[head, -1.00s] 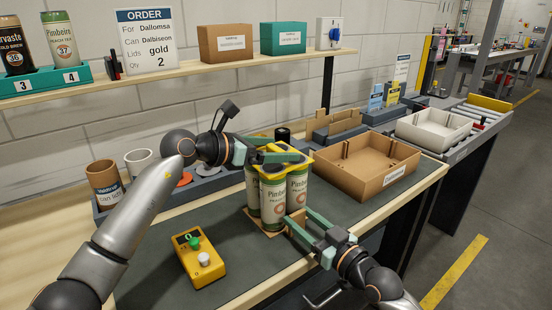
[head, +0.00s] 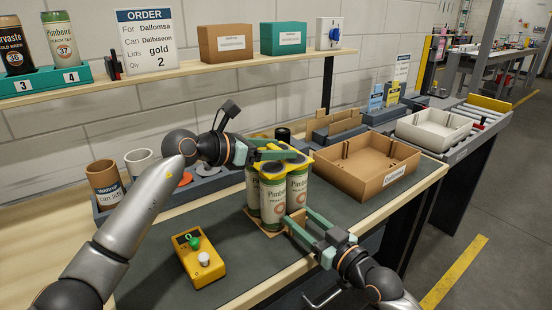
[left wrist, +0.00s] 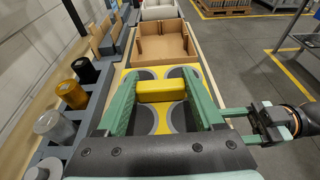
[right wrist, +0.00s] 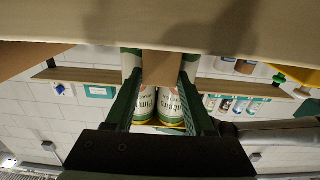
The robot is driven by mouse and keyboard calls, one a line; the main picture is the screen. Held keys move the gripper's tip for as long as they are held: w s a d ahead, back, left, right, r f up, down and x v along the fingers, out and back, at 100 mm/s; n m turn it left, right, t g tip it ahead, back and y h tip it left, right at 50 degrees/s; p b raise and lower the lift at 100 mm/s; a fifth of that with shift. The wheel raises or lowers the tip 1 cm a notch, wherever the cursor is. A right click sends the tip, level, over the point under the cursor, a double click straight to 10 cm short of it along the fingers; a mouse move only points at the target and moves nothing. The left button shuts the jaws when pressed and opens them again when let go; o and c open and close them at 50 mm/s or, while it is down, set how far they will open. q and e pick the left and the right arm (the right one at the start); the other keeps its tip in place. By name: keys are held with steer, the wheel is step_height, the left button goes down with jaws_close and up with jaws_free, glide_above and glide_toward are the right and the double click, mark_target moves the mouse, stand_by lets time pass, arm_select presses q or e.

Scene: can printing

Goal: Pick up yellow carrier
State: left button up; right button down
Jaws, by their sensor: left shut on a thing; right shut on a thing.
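The yellow carrier (head: 263,163) sits on top of a group of white and green cans (head: 272,196) at the middle of the mat. In the left wrist view, my left gripper (left wrist: 161,92) is shut on the raised yellow handle of the carrier (left wrist: 134,73), from above. The cans stand upright on a brown board (head: 256,222). My right gripper (head: 293,219) is low at the right side of the cans, shut on a brown block at the board. In the right wrist view this brown block (right wrist: 161,68) is between its fingers, with cans behind it.
An open cardboard box (head: 362,186) stands right of the cans. A yellow device (head: 199,263) with green and white buttons lies front left on the dark mat (head: 160,250). A grey rack with cups (head: 104,182) runs behind. A white tray (head: 433,128) is farther right.

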mark_target(276, 148)
arm_select(q)
step_height(276, 148, up, 10)
stand_by(0.6)
arm_select(e)
steer(key=shift+c, duration=0.9)
jaws_free()
